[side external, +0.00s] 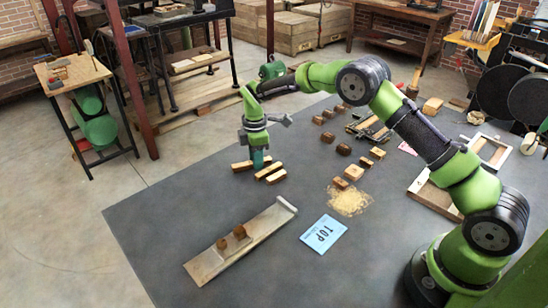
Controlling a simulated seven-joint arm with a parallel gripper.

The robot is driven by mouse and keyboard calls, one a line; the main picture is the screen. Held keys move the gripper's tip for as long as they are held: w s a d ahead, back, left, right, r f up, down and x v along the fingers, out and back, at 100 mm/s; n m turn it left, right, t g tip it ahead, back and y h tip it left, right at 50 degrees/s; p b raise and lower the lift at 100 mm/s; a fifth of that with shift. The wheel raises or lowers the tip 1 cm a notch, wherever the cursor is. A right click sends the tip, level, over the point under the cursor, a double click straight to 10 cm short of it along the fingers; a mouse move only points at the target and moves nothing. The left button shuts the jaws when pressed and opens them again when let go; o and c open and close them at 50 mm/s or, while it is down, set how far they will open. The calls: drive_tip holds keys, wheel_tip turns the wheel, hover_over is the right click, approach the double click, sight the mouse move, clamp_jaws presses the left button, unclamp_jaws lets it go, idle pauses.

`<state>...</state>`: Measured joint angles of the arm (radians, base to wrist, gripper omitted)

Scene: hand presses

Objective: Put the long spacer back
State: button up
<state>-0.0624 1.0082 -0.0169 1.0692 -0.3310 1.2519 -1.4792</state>
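Several short wooden bars lie close together on the dark table: one at the left (241,166), one in the middle (268,170) and one at the front right (277,177). I cannot tell which is the long spacer; their lengths look similar from here. My gripper (258,164) points down right over these bars, its tips at or just behind the middle one. A teal patch shows at its tip. The fingers are too small and partly hidden to tell whether they are open or shut, or touching a bar.
A long metal galley (215,258) with two small brown blocks (231,238) lies in front. A blue "TOP" card (323,234) and a sawdust pile (348,200) are to its right. Several wooden blocks (343,149) stand further back. The table's left front is clear.

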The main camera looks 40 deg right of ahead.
drive_tip(key=o, duration=0.3)
drive_tip(key=shift+r, duration=0.1)
drive_tip(key=s+r+m+t, duration=0.1)
drive_tip(key=s+r+m, duration=0.15)
drive_tip(key=r, duration=0.75)
drive_tip(key=s+r+m+t, duration=0.1)
drive_tip(key=s+r, duration=0.2)
drive_tip(key=r, duration=0.8)
drive_tip(key=s+r+m+t+y, duration=0.1)
drive_tip(key=s+r+m+t, duration=0.1)
drive_tip(key=s+r+m, duration=0.55)
drive_tip(key=s+f+m+t, duration=0.1)
drive_tip(key=s+f+m, duration=0.1)
drive_tip(key=s, duration=0.7)
drive_tip(key=s+f+m+t+y, duration=0.1)
drive_tip(key=s+m, duration=0.3)
drive_tip(key=s, duration=0.6)
drive_tip(key=shift+s+a+f+m+t, duration=0.15)
drive_tip(key=shift+s+f+m+t, duration=0.15)
drive_tip(key=shift+f+t, duration=0.4)
